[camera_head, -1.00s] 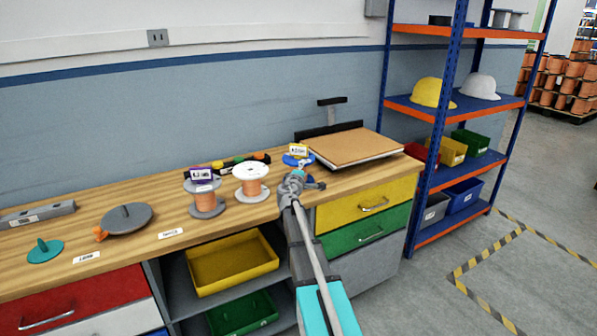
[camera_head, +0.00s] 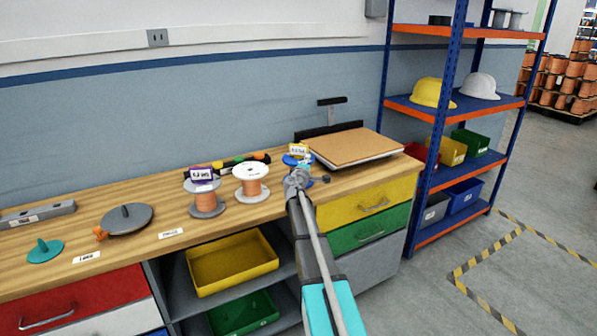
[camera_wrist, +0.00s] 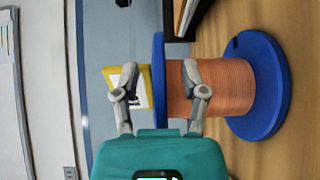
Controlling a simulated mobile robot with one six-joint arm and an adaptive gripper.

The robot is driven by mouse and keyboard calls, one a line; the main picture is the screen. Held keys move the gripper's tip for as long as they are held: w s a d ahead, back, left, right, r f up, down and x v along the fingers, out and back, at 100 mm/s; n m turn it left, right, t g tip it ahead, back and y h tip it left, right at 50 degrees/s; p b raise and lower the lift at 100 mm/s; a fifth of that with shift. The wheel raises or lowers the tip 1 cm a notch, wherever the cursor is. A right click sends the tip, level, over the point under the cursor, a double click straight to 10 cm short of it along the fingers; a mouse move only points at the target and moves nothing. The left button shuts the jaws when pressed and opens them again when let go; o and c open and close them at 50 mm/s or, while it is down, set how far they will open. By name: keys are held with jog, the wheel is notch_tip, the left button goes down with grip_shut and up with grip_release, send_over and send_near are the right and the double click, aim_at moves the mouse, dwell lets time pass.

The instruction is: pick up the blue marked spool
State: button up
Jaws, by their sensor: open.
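The blue marked spool (camera_wrist: 262,88) has blue flanges and a copper-coloured winding. In the wrist view it lies sideways across the picture, close in front of my gripper (camera_wrist: 160,80). My gripper is open; one finger overlaps the copper winding and the other the yellow label (camera_wrist: 110,76) beyond the blue top flange. I cannot tell whether either finger touches. In the head view the spool's blue top (camera_head: 289,160) shows just behind my gripper (camera_head: 299,174), which hides most of the winding.
A white-topped spool (camera_head: 251,170) and a purple-marked spool (camera_head: 202,179) stand to the left. A brown board on a white stack (camera_head: 350,148) lies close on the right. A grey disc (camera_head: 125,219) and a teal piece (camera_head: 45,251) are farther left on the wooden bench.

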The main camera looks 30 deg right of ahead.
grip_shut()
jog(key=shift+r+p, duration=0.2)
jog(key=shift+p, duration=0.1)
dwell(0.5)
notch_tip(320, 180, up, 3)
jog(key=p, duration=0.3)
jog(key=s+a+r+p, duration=0.2)
jog(key=s+r+p, duration=0.2)
jog(key=s, duration=0.2)
jog(key=s+a+r+p, duration=0.3)
jog(key=s+r+p, duration=0.2)
jog(key=s, duration=0.1)
jog(key=shift+s+a+r, duration=0.3)
jog(key=shift+s+a, duration=0.05)
jog(key=shift+s, duration=0.05)
dwell(0.3)
